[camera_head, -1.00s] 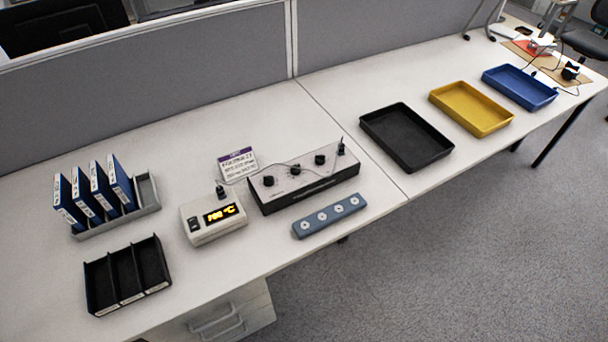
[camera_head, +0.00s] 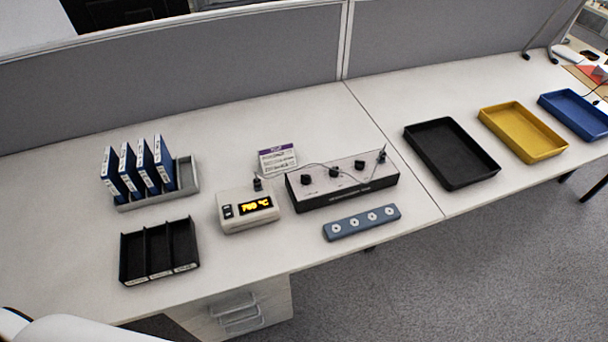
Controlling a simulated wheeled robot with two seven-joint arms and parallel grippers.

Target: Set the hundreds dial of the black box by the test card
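The black box (camera_head: 345,196) stands on the white desk, with a grey top panel and a black front. Three black dials show on its top: a left dial (camera_head: 306,180), a middle dial (camera_head: 334,171) and a right dial (camera_head: 360,164). Their markings are too small to read. The test card (camera_head: 278,160), white with a purple header, stands behind the box's left end; its text is not legible. A cable runs from a beige meter (camera_head: 247,209) with a lit orange display to the box's right end. Neither gripper shows.
A blue-grey strip (camera_head: 361,222) with several white round pieces lies before the box. Blue binders (camera_head: 138,170) in a grey rack and a black divided tray (camera_head: 159,251) are left. Black (camera_head: 451,153), yellow (camera_head: 523,131) and blue trays (camera_head: 575,114) are right. Part of my white arm shows at lower left.

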